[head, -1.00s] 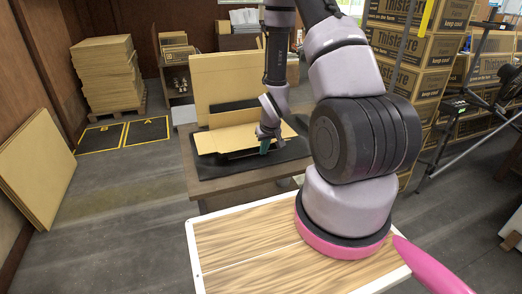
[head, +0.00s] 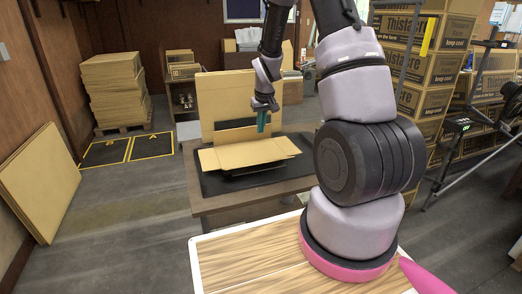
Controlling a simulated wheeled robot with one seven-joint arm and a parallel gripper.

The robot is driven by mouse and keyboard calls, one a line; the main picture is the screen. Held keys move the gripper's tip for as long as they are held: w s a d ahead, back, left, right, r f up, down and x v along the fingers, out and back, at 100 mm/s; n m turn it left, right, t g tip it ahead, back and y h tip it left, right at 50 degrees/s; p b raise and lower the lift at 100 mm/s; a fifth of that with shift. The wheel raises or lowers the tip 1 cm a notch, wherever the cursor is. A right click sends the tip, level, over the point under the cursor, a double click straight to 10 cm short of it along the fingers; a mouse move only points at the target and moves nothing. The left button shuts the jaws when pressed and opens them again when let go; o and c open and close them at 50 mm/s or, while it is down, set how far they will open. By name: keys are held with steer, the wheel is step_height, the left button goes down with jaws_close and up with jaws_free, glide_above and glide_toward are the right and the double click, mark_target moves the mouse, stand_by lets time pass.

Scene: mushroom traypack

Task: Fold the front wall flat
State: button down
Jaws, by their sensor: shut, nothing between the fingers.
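A cardboard carton stands on a black mat (head: 215,187) on the table ahead. Its tall back panel (head: 225,92) is upright. A long, low cardboard panel at the front, the front wall (head: 245,154), lies spread nearly level over a dark base, with a short flap at its right end (head: 286,146). I cannot tell if it is fully flat. My gripper (head: 262,130), with teal fingers, points down above and just behind this panel, apart from it. The fingers are together and hold nothing visible.
The brown table (head: 215,205) bears the mat. Stacked cardboard sheets (head: 115,90) stand at the back left and more lean at the left (head: 38,180). Stacked cartons (head: 425,60) and a black tripod (head: 470,125) stand at the right.

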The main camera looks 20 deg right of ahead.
steer(key=x, duration=0.9)
steer(key=shift+f, duration=0.4)
steer(key=f, duration=0.1)
steer(key=s+f, duration=0.1)
steer(key=f, duration=0.1)
steer(key=shift+s, duration=0.25)
steer(key=shift+s+f, duration=0.2)
steer(key=shift+f, duration=0.05)
steer(key=shift+s+f, duration=0.1)
